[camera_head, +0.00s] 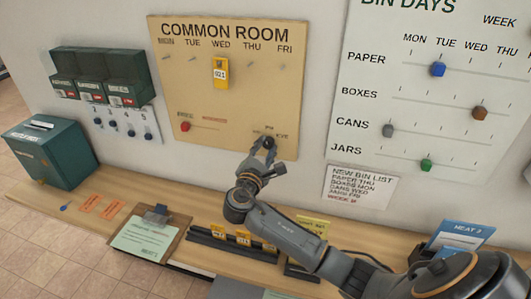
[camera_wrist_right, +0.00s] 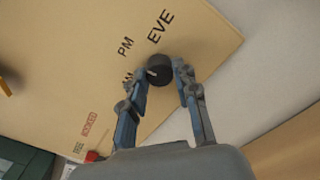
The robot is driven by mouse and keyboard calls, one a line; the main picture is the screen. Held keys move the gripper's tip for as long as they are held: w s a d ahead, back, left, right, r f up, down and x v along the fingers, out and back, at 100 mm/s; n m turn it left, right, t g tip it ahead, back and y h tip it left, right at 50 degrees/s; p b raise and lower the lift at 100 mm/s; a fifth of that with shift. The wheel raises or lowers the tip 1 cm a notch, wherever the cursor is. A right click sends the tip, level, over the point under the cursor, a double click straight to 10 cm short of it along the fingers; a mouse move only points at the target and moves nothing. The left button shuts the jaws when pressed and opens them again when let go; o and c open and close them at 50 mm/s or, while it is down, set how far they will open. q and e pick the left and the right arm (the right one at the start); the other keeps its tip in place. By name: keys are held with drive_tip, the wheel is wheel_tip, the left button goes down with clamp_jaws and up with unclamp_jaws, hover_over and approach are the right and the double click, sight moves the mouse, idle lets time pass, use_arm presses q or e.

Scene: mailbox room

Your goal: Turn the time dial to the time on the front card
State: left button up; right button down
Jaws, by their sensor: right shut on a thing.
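The time dial (camera_wrist_right: 159,68) is a dark round knob at the lower right of the tan COMMON ROOM board (camera_head: 225,98). In the wrist view PM and EVE are readable beside it, and a third label is partly hidden by a finger. A pale mark on the knob faces left, roughly between the hidden label and PM. My right gripper (camera_wrist_right: 161,77) is shut on the dial, one finger on each side; it also shows in the head view (camera_head: 267,150). A yellow card (camera_head: 313,226) stands in a holder on the counter, its writing too small to read. My left gripper is out of view.
A black rack (camera_head: 208,240) with yellow tags and a clipboard (camera_head: 150,238) lie on the wooden counter. A red slider (camera_head: 185,127) is on the same board. The BIN DAYS board (camera_head: 430,100) hangs right; a green box (camera_head: 50,153) stands left.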

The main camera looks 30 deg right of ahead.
drive_tip(key=shift+m, duration=0.6)
drive_tip(key=c, duration=1)
unclamp_jaws()
drive_tip(key=v, duration=1.2)
drive_tip(key=shift+s+f, duration=0.1)
